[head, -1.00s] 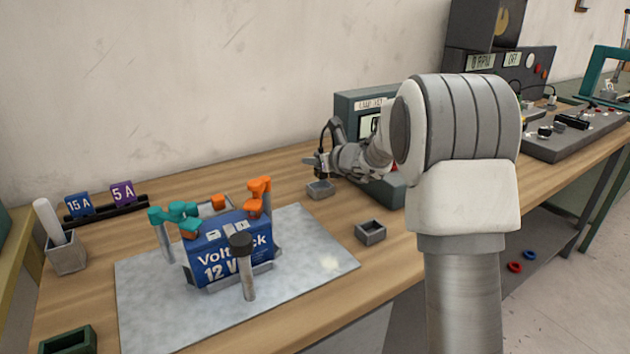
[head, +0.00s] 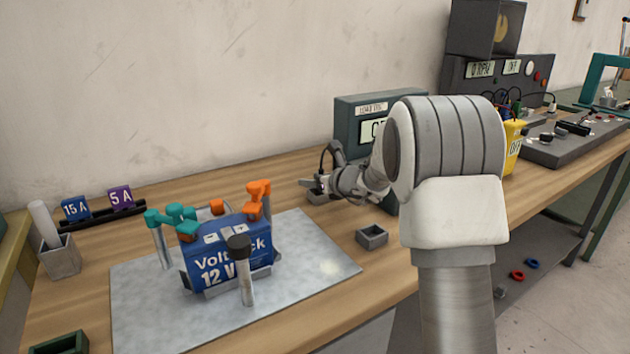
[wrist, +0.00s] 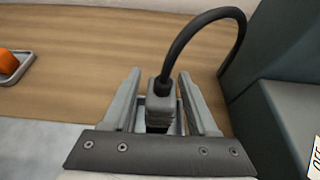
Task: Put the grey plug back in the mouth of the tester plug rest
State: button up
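The grey plug (wrist: 160,108) stands between the fingers of my gripper (wrist: 160,98) in the wrist view, with its black cable looping up and right. A narrow gap shows on each side of the plug, so the fingers look open around it. A grey rim, apparently the tester plug rest, shows partly behind the plug. In the head view my gripper (head: 318,184) is low at the small grey plug rest (head: 317,198), in front of the tester (head: 352,116). The plug is too small there to judge how deep it sits.
A second grey open box (head: 372,237) stands to the right. The blue battery (head: 225,250) with teal and orange clamps sits on a metal mat (head: 140,318) at left. A yellow meter (head: 513,148) is behind my arm.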

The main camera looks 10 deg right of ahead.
jog(key=shift+s+r, duration=0.1)
jog(key=shift+r, duration=0.15)
jog(key=p+v, duration=0.2)
jog(key=v, duration=0.8)
jog(key=shift+s+d, duration=0.25)
jog(key=shift+s, duration=0.05)
jog(key=shift+s+d+r, duration=0.1)
jog(key=shift+s+r, duration=0.15)
jog(key=shift+s, duration=0.3)
jog(key=s+a+r+n+g+y, duration=0.1)
jog(key=s+a+r+n+g, duration=0.15)
jog(key=s+a+n, duration=0.45)
jog(key=s+a+r+n+g+y, duration=0.1)
jog(key=s+a+r+n+g, duration=0.2)
jog(key=s+n, duration=0.8)
jog(key=s+d+f+n+h, duration=0.1)
jog(key=s+d+n+h, duration=0.1)
jog(key=s+n, duration=0.2)
jog(key=s+d+f+n+g+h, duration=0.1)
jog(key=s+d+n+h, duration=0.1)
jog(key=s+n, duration=0.3)
jog(key=s+d+f+n+h, duration=0.1)
jog(key=s+d+n+h, duration=0.2)
jog(key=s, duration=0.5)
jog(key=shift+s+d+f+n, duration=0.2)
jog(key=shift+s+d+n, duration=0.2)
jog(key=shift+n, duration=0.4)
